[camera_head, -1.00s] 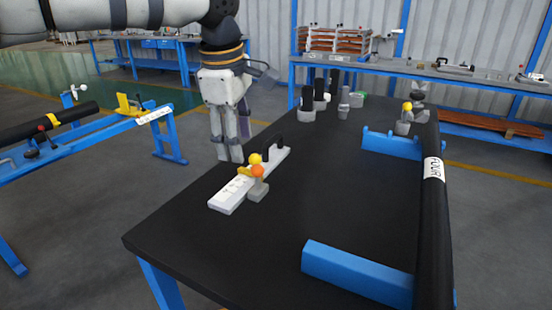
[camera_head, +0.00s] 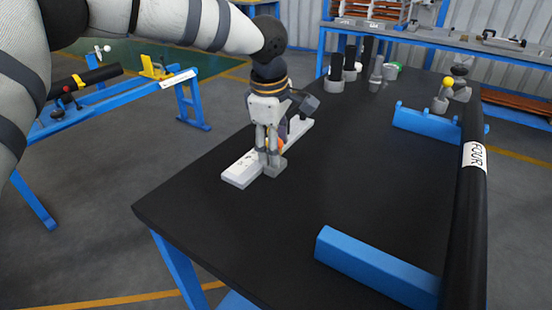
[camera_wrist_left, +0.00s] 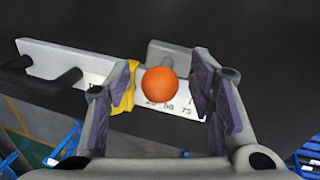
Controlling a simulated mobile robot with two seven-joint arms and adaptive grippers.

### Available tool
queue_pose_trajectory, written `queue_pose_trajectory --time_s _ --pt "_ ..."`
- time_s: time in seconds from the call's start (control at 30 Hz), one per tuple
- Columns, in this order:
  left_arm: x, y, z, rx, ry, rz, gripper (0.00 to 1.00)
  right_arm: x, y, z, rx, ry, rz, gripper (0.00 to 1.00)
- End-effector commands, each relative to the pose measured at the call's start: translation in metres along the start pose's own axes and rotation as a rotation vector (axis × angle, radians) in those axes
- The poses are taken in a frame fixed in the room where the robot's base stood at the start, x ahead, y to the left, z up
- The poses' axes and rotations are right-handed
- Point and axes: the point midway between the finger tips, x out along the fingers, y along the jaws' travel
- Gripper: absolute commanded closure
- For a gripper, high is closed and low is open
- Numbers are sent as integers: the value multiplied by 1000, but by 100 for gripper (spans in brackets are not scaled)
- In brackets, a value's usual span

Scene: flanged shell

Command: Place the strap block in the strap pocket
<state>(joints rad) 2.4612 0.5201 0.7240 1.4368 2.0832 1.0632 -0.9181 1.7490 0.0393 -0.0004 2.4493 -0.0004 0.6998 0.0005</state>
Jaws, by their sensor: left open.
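My left gripper (camera_head: 268,158) is open and points down at the black table. In the left wrist view, the orange ball knob (camera_wrist_left: 160,84) lies between its two fingers, with no visible grip on it. A grey block (camera_head: 276,167) sits below the knob against a white bar (camera_head: 240,173); the block also shows in the left wrist view (camera_wrist_left: 161,54). The white bar has printed numbers, a yellow piece (camera_wrist_left: 127,93) and a black handle (camera_wrist_left: 40,86). I cannot tell which part is the strap block, and no strap pocket is clearly identifiable. The right gripper is out of view.
A black pipe (camera_head: 469,215) labelled FOUR rests along the table's right side, near blue brackets (camera_head: 375,268). Several grey pieces, some with black handles (camera_head: 336,68), stand at the back. A blue stand (camera_head: 150,92) is at left. The table middle (camera_head: 345,170) is clear.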

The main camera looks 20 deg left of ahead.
Motion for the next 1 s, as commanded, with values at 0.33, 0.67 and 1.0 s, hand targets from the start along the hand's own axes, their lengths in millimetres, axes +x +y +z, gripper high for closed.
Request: queue_pose_trajectory --time_s 0.33,0.67,1.0 --pt "-1 0 0 -1 0 1 96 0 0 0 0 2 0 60" --pt "-3 1 0 -1 0 1 100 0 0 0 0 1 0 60" --pt "-71 -9 9 2 -2 12 100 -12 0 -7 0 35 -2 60"
